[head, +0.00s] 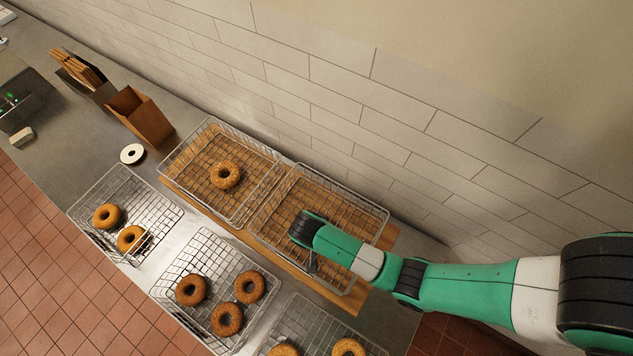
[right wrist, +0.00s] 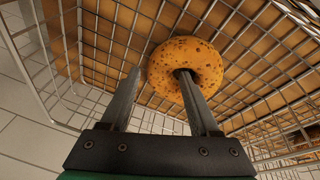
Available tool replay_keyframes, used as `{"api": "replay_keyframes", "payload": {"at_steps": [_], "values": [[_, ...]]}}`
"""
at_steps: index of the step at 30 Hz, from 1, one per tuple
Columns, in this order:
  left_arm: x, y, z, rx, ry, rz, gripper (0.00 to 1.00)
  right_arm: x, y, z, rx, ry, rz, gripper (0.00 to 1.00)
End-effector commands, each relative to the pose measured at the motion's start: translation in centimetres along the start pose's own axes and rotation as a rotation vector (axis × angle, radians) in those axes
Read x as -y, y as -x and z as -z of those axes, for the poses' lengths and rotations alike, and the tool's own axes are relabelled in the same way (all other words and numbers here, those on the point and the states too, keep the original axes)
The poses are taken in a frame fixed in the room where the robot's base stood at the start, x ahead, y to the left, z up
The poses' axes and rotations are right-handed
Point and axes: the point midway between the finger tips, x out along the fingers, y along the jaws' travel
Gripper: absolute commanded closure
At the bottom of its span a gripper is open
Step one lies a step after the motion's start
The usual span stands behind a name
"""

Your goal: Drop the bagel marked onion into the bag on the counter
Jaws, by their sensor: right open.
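An open brown paper bag (head: 143,118) stands on the counter (head: 60,115) at the upper left of the head view. My right gripper (right wrist: 158,75) is open inside the back right wire basket (head: 330,190). A golden bagel with dark flecks (right wrist: 160,70) lies in that basket in the right wrist view. One finger reaches into the bagel's hole and the other is outside its ring, with the bagel's side between them. In the head view my arm hides this bagel. No onion marking is readable. My left gripper is not in view.
The back left basket (head: 237,126) holds one flecked bagel (head: 225,174). Front baskets hold several more bagels. A tiled wall (head: 290,75) runs behind the baskets.

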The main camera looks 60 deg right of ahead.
Motion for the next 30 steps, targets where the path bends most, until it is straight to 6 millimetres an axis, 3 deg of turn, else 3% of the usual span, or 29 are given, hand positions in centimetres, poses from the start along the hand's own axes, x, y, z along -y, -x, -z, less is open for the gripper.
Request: {"api": "replay_keyframes", "payload": {"at_steps": [4, 11, 21, 30], "values": [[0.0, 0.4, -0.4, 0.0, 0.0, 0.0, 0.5, 0.0, -2.3, 0.0, 0.001, -0.001, -0.002, 0.38], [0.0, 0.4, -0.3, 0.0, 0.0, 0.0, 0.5, 0.0, -2.5, 0.0, 0.0, 0.0, 0.0, 0.38], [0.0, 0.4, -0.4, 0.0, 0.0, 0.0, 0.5, -0.1, -2.6, 0.0, 0.001, 0.0, -0.003, 0.99], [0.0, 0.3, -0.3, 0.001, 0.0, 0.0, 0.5, -0.1, -2.5, 0.0, 0.001, 0.0, -0.004, 1.0]]}}
